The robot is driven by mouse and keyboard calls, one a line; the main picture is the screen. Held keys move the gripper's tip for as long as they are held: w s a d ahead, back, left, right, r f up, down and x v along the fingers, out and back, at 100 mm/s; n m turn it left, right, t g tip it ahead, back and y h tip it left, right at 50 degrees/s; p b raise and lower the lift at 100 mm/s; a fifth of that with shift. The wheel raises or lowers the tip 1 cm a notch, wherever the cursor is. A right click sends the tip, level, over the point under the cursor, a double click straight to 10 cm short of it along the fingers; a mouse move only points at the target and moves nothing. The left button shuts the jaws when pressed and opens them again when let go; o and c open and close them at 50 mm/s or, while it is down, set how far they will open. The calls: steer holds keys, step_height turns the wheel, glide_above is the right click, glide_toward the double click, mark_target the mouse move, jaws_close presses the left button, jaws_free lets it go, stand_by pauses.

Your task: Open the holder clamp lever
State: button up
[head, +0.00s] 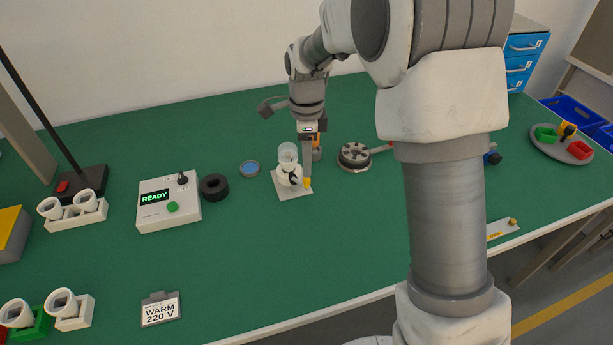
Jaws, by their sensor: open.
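The holder (288,172) is a white socket body on a pale square plate near the middle of the green table. A clear glass bulb-like piece sits at its top. A dark clamp lever (295,181) shows low on its front side, with a yellow tip (307,183) at the right. My gripper (307,178) is open and points down at the holder's right side, its grey finger just above or against the yellow tip. I cannot tell whether they touch. The finger hides part of the holder's right side, and the lever's exact angle is unclear.
A dark round fixture (354,156) with a red-tipped handle stands to the right. The table front before the holder is clear. My arm covers the right-centre.

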mark_target(299, 182)
step_height(299, 182, down, 5)
steer(key=shift+f+b, duration=0.2)
steer(key=shift+b, duration=0.1)
jaws_close()
